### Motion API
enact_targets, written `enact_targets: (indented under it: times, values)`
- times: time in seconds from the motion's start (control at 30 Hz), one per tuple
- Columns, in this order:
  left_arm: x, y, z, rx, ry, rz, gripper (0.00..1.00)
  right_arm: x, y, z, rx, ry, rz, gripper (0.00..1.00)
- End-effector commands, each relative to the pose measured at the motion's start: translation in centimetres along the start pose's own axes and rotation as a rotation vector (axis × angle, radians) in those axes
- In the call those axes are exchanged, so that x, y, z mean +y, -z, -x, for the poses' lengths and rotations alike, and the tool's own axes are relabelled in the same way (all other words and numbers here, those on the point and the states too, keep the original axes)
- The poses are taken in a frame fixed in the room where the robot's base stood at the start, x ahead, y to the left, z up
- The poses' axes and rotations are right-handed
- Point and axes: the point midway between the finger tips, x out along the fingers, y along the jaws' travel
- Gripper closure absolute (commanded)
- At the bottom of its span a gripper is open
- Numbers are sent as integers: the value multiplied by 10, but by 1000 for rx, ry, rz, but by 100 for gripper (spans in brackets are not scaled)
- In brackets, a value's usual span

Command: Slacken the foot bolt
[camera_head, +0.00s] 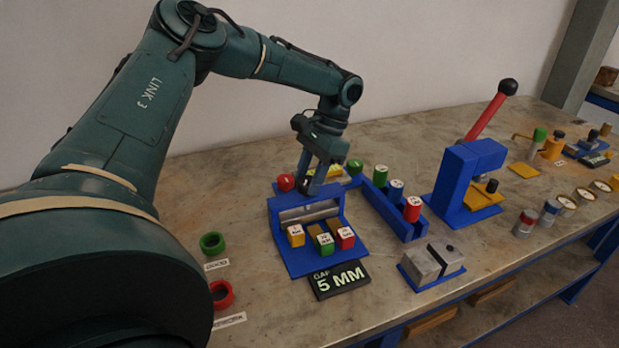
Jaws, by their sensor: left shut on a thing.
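My left gripper (316,180) reaches down at the back edge of a blue fixture (299,262). Its jaws are shut on a small part that is mostly hidden by the fingers; I cannot tell whether it is the foot bolt. A red ball knob (286,182) shows just left of the fingers, and a green ball knob (354,166) to their right. The fixture has a metal bar (308,212) across it and yellow, green and red labelled blocks (325,243) in front. A sign (340,280) at its front reads "GAP 5 MM". My right gripper is not in view.
Green (212,243) and red (222,293) rings lie at left.

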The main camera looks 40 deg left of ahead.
Motion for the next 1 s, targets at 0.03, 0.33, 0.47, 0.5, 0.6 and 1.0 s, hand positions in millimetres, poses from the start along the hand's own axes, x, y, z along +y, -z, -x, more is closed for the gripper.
enact_targets:
  times: [0.03,0.33,0.47,0.5,0.6,1.0]
  values:
    - [0,0,-2,0,-21,41,83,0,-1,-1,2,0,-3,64]
    - [-2,0,-2,-1,-125,293,83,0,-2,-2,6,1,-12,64]
    - [-2,0,-2,-1,-163,384,83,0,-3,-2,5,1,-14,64]
    - [-3,0,-2,-1,-173,409,83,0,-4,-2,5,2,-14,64]
    - [-3,-1,-2,-1,-195,464,83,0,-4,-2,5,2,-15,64]
    - [-3,-1,-2,-2,-240,575,83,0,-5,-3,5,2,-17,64]
